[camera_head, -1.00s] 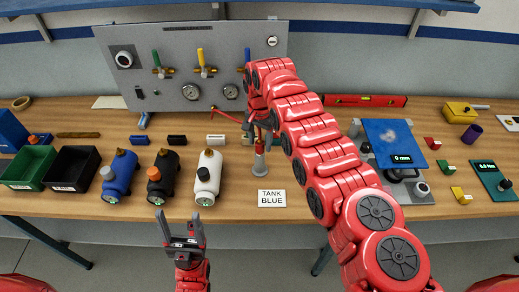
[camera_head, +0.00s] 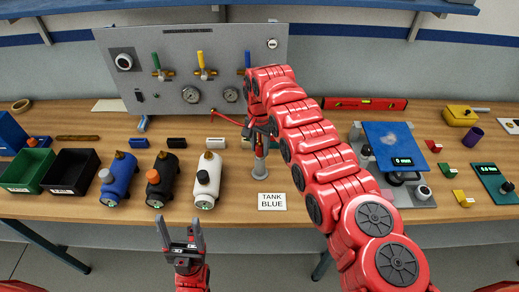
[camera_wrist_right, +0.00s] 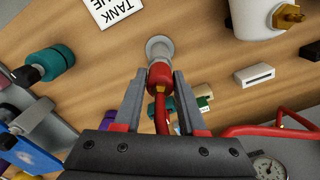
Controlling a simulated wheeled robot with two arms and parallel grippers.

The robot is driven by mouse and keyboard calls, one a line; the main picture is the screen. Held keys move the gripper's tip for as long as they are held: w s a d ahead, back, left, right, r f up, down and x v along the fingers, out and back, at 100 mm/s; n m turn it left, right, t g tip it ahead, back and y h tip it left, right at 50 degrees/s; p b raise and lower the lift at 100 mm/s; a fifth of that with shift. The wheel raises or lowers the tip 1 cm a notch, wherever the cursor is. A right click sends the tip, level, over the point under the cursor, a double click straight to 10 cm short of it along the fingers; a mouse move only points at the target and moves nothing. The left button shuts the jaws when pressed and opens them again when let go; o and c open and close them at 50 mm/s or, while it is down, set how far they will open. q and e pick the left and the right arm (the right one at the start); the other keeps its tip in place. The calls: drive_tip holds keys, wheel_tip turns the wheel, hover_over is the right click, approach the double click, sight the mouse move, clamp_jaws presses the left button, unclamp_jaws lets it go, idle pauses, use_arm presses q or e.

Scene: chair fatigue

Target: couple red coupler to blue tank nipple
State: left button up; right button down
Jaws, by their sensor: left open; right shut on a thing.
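The blue tank (camera_head: 118,180) lies at the left of a row of tanks, with a small brass nipple (camera_head: 120,154) at its far end. My right gripper (camera_head: 262,136) is above a grey stand (camera_head: 259,168), right of the white tank. In the right wrist view its fingers (camera_wrist_right: 160,92) are shut on the red coupler (camera_wrist_right: 160,75), with the red hose (camera_wrist_right: 163,118) running back between them. The coupler lines up with the stand (camera_wrist_right: 158,48); whether they touch is unclear. My left gripper (camera_head: 181,228) is open and empty before the table's front edge.
A black tank (camera_head: 162,180) and white tank (camera_head: 207,180) stand right of the blue one. A "TANK BLUE" card (camera_head: 272,201) lies before the stand. A gauge panel (camera_head: 190,70) stands behind. Green (camera_head: 25,170) and black (camera_head: 70,170) bins are at left.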

sight(260, 142)
drive_tip(key=shift+r, duration=0.15)
drive_tip(key=shift+r, duration=1.45)
drive_tip(key=shift+r, duration=2)
